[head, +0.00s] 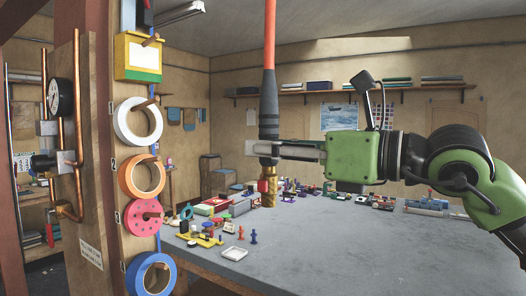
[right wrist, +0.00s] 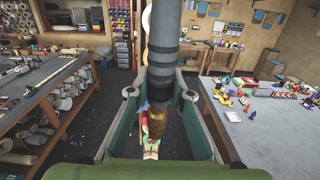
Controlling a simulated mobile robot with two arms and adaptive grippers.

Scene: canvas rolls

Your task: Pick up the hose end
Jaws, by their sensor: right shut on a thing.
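The hose end (head: 267,120) hangs upright in the middle of the head view, a dark grey sleeve with a brass fitting below and an orange-red hose going up out of the frame. My right gripper (head: 268,150) comes in from the right and is shut on the sleeve just above the brass fitting. In the right wrist view the hose end (right wrist: 176,62) stands between the two fingers of my right gripper (right wrist: 173,100), with the brass tip pointing down. My left gripper is in neither view.
A grey table (head: 340,245) with several small coloured objects stands below and behind the hose end. A wooden post (head: 88,170) at left carries tape rolls, copper pipes and a gauge (head: 60,97). A workbench (right wrist: 45,88) with rolls underneath stands at left in the right wrist view.

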